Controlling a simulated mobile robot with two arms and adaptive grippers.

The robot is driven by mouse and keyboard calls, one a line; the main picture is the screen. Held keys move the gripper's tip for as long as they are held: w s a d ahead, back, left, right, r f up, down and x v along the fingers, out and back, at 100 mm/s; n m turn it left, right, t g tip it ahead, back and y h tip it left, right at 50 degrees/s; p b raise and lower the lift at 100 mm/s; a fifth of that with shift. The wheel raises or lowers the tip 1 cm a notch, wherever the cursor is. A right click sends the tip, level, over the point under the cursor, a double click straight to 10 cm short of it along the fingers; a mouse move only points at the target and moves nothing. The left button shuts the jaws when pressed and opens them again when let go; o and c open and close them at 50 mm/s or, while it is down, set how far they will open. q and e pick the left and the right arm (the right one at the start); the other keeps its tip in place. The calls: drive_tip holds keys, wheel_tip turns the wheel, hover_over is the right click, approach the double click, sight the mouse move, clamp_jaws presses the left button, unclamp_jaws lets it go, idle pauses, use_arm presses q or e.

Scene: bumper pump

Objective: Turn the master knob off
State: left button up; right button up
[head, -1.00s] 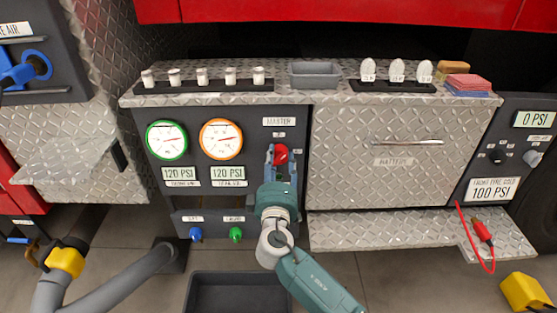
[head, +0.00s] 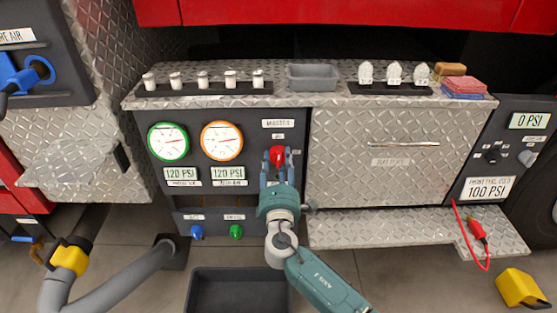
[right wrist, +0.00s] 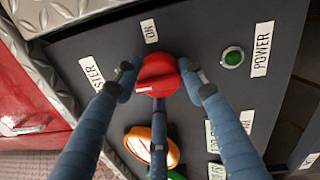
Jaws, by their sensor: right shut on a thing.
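The red master knob (head: 277,155) sits on the dark panel under the MASTER label, in the head view. In the right wrist view the knob (right wrist: 157,74) is at the centre, with its raised grip lying roughly across the picture. My right gripper (head: 277,168) is shut on it. Its blue fingers (right wrist: 158,78) stand on both sides of the knob, and another finger comes from below. An ON label (right wrist: 149,31) lies above the knob in the wrist view. The fingers partly hide the knob's rim and the marking near it. My left gripper is not in view.
A green button (right wrist: 232,57) beside a POWER label is close to the fingers. Green-ringed (head: 168,141) and orange-ringed (head: 222,140) gauges are left of the knob. Blue (head: 197,232) and green (head: 236,231) knobs sit below. A metal shelf (head: 400,231) juts out at right.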

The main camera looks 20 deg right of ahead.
idle(0.5)
drive_tip(key=o, duration=1.2)
drive_tip(key=shift+a, duration=0.1)
drive_tip(key=shift+c, duration=0.2)
drive_tip(key=v, duration=1.2)
